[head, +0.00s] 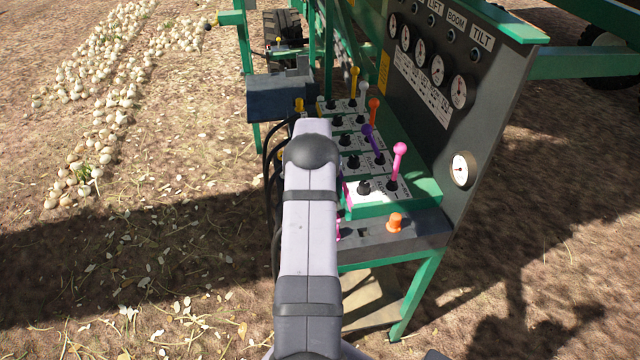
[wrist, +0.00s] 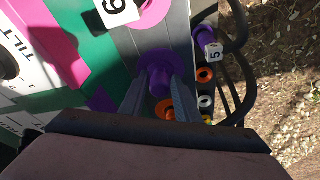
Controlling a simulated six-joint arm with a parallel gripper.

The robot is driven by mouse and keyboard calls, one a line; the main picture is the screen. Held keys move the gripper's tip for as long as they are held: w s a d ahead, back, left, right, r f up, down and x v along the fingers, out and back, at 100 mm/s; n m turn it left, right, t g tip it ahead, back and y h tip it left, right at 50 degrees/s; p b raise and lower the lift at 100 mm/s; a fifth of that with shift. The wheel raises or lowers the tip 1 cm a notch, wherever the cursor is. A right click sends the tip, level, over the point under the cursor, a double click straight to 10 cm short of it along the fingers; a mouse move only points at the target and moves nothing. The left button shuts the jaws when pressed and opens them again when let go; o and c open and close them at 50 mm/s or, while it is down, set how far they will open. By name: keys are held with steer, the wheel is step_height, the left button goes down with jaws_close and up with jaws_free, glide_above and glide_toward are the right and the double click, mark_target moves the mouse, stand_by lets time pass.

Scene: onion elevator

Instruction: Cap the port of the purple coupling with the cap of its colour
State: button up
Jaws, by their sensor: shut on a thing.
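My gripper (wrist: 163,88) is shut on a purple cap (wrist: 160,70) with a wide round flange, in the wrist view. The purple coupling (wrist: 203,37), tagged 5, is right of the held cap and apart from it in the picture. Its port opening is not clearly visible. In the head view my arm hides the gripper, the held cap and the purple coupling.
A pink part (wrist: 151,10) tagged 6 or 9 is near the held cap. Orange (wrist: 205,74), white (wrist: 206,101) and yellow couplings and black hoses line the right. An orange cap (head: 395,222) stands on the ledge. Levers, including a pink one (head: 398,160), rise beside my arm.

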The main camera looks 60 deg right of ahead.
stand_by(0.4)
steer(key=o, duration=1.5)
steer(key=shift+r, duration=0.1)
steer(key=shift+d+r+p, duration=0.1)
steer(key=shift+r+p, duration=2)
steer(key=shift+r, duration=1.5)
